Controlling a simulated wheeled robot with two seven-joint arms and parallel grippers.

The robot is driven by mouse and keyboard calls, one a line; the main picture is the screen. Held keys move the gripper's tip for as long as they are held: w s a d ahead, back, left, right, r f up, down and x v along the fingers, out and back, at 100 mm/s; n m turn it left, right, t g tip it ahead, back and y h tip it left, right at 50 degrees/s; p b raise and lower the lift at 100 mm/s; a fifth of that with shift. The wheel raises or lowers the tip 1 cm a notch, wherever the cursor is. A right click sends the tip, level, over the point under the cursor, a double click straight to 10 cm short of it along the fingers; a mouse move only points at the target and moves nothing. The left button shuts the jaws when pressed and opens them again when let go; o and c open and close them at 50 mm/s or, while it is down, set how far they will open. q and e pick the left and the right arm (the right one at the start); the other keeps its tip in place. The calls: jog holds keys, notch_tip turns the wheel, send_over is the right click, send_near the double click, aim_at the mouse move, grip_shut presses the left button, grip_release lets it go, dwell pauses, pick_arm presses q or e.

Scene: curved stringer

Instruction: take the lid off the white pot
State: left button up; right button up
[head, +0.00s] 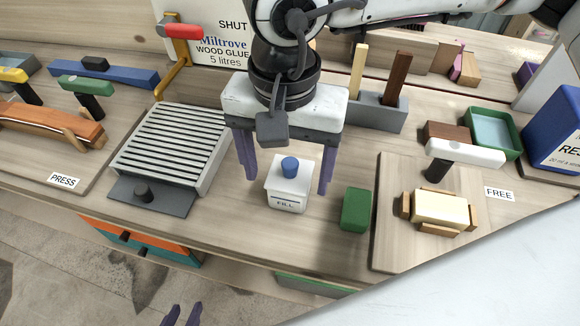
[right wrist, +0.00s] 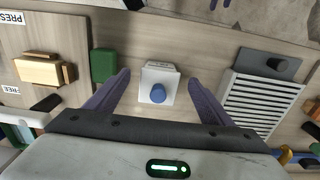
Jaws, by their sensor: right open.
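The white pot (head: 287,197), marked FILL, stands on the bench with a white lid (head: 291,175) on it. The lid has a blue knob (head: 290,167). The right wrist view shows the pot from above, with the lid (right wrist: 159,81) and knob (right wrist: 158,93) between the fingers. My right gripper (head: 285,187) is open, with one finger on each side of the pot and a gap to it. My left gripper (head: 182,314) shows only its purple fingertips at the bottom edge, in front of the bench. They are apart with nothing between them.
A green block (head: 355,209) stands close right of the pot. A ribbed grey rack (head: 172,148) is to its left. A grey block with upright sticks (head: 378,112) is behind. A board with a clamped wooden block (head: 440,207) is at right. The glue container (head: 205,45) stands behind.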

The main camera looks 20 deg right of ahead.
jog(key=shift+f, duration=0.45)
jog(key=shift+c, duration=0.3)
jog(key=c, duration=1.1)
jog(key=shift+o, duration=0.2)
jog(key=shift+r, duration=0.1)
